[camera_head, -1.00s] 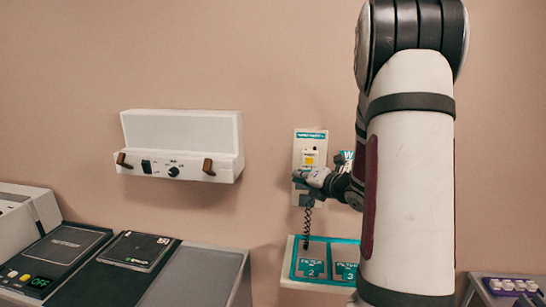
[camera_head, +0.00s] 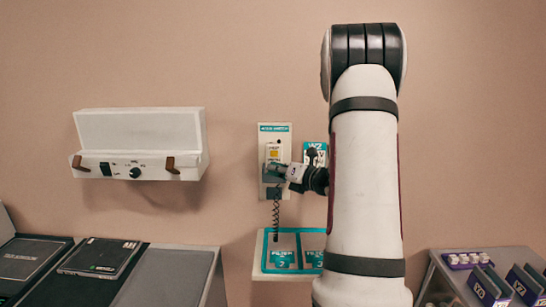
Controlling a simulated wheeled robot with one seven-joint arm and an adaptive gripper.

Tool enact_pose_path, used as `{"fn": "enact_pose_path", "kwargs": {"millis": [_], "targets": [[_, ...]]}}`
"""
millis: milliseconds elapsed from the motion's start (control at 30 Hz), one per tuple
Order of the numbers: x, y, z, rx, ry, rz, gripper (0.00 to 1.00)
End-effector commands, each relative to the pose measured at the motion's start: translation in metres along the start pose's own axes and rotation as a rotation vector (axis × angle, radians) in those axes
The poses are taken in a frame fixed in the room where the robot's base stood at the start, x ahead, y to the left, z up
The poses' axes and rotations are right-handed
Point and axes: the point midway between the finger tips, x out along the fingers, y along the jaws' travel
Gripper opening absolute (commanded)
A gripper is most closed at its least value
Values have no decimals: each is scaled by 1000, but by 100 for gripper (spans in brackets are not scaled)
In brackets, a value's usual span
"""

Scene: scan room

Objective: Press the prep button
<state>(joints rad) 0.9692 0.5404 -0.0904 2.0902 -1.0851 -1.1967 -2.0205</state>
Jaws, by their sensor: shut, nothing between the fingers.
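A white wall panel (camera_head: 266,133) with a teal label strip at its top hangs left of my arm. On it is a pale unit with a small yellow square (camera_head: 274,153); its lettering is too small to read, so I cannot tell whether this is the prep button. A dark coiled cord (camera_head: 276,214) hangs below the panel. My gripper (camera_head: 271,168) is shut and empty, in front of the panel and just below the yellow square. I cannot tell whether it touches the panel. It hides part of the panel below the square.
A second teal-labelled panel (camera_head: 312,147) with a dark knob is beside my arm. Below is a shelf (camera_head: 284,275) with teal-framed pads. A white wall box (camera_head: 140,140) and a console (camera_head: 180,272) are left; a rack (camera_head: 459,280) with boxes is right.

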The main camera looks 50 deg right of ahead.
Motion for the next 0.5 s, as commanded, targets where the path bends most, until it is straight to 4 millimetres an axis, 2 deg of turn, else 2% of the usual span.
{"fn": "enact_pose_path", "kwargs": {"millis": [233, 500], "targets": [[24, -17, 15, -1, 0, 0, 0], [37, -26, 25, 0, 2, 0, 0]]}}
